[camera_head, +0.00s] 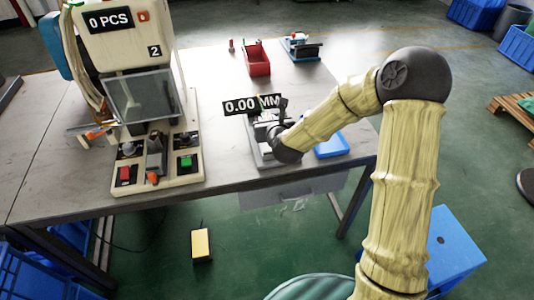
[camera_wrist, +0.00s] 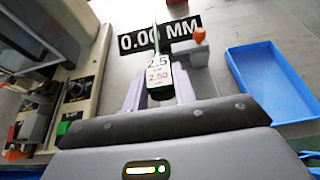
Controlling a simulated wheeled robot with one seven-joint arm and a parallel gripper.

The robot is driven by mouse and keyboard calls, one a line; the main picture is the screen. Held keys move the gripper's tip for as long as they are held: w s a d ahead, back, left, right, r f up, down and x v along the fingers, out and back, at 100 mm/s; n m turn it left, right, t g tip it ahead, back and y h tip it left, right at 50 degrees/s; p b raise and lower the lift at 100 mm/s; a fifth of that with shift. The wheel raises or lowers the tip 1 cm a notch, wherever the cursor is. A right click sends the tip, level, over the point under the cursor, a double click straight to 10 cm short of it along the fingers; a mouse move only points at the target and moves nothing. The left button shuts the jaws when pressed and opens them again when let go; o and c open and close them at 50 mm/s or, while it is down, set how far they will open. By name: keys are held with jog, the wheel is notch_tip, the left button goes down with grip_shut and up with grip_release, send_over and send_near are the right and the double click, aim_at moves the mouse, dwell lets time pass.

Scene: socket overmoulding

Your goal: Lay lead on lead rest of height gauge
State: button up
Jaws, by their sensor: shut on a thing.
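My gripper (camera_wrist: 159,92) is shut on a small dark piece with a white label reading 2.5 and 2.50, which appears to be the lead (camera_wrist: 158,78). A thin green strand runs up from the labelled piece in the wrist view. The height gauge (camera_head: 260,155) stands near the table's front edge, with a 0.00 MM display (camera_head: 252,105) above it. The display also shows in the wrist view (camera_wrist: 160,34), just beyond the lead. My arm and gripper hide much of the gauge in the head view, and I cannot make out the lead rest.
A blue tray (camera_wrist: 238,60) lies to the right of my gripper. A grey block with an orange knob (camera_wrist: 199,36) stands close beyond the fingers. A press machine (camera_head: 125,187) is at the left. A red bin (camera_head: 257,68) and a small blue device (camera_head: 300,46) stand farther back.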

jog(key=shift+r, duration=0.1)
send_over(268, 150)
jog(key=shift+f, duration=3.15)
jog(key=shift+f, duration=1.85)
jog(key=shift+f+b, duration=0.25)
jog(key=shift+b, duration=0.1)
jog(key=o, duration=1)
jog(key=shift+r, duration=0.1)
